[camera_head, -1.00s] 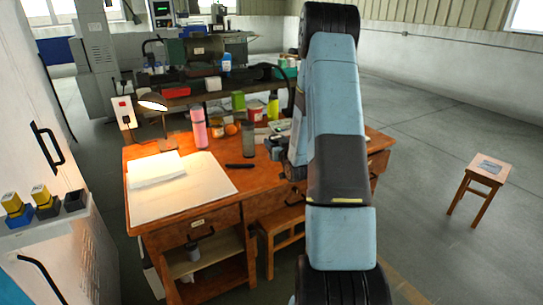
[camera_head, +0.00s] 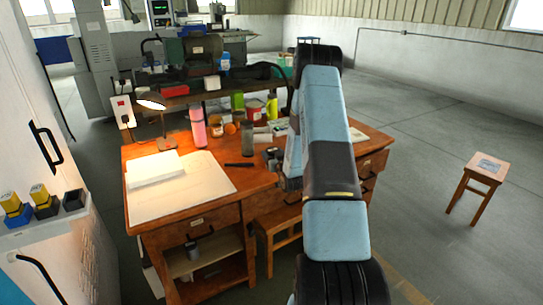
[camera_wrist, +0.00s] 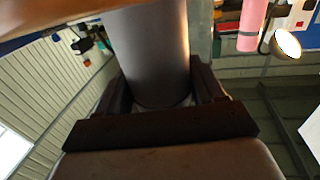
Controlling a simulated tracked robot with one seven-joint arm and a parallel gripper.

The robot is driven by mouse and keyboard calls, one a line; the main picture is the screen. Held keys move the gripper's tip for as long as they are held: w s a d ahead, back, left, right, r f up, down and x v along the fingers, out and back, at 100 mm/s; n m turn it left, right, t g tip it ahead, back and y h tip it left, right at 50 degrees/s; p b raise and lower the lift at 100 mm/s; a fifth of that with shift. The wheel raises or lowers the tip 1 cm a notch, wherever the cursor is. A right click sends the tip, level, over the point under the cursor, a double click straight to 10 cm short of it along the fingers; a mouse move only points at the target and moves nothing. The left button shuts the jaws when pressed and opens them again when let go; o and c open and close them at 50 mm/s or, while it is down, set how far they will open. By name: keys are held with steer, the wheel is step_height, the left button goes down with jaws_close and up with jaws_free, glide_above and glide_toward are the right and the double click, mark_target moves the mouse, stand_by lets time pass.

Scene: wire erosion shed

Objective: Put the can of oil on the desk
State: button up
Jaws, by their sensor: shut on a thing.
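My gripper (camera_wrist: 160,92) is shut on a plain dark grey cylinder, seemingly the can of oil (camera_wrist: 147,48), in the wrist view. That view is upside down; the jaws grip near the can's top, and its lower end is cut off by the frame. The wooden desk (camera_head: 258,181) stands in the middle of the head view, its top partly covered by papers and items. A wooden surface, likely its top, shows in the wrist view (camera_wrist: 45,20).
On the desk are a lamp (camera_head: 151,102), a pink bottle (camera_head: 198,128), a grey-green cylinder (camera_head: 247,141), a yellow-green bottle (camera_head: 271,107) and white papers (camera_head: 200,183). A wooden stool (camera_head: 285,218) is tucked in front. Bare desk shows around the black marker (camera_head: 239,165).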

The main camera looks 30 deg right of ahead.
steer(key=o, duration=1.2)
steer(key=s+a, duration=0.1)
steer(key=s, duration=1)
steer(key=w+a+r+n+g, duration=0.2)
steer(key=a+r+g, duration=0.3)
steer(key=r, duration=0.8)
steer(key=s+a+r+g, duration=0.1)
steer(key=s+a+r, duration=0.55)
steer(key=r, duration=0.45)
steer(key=s+a+r+g, duration=0.2)
steer(key=s+a+r, duration=0.1)
steer(key=s, duration=0.7)
steer(key=s+a+r+g+y, duration=0.1)
steer(key=s+a, duration=0.4)
steer(key=s, duration=0.5)
steer(key=s+a+r+g+y, duration=0.1)
steer(key=s+a+r+g, duration=0.2)
steer(key=s+r, duration=0.3)
steer(key=shift+s+a+m, duration=0.1)
steer(key=shift+s+a, duration=0.15)
steer(key=shift+s, duration=0.4)
steer(key=shift+s+a+m, duration=0.1)
steer(key=shift+s+a, duration=0.1)
steer(key=shift+s, duration=0.45)
steer(key=shift+s+a+m, duration=0.1)
steer(key=shift+s+a, duration=0.15)
steer(key=shift+s, duration=0.4)
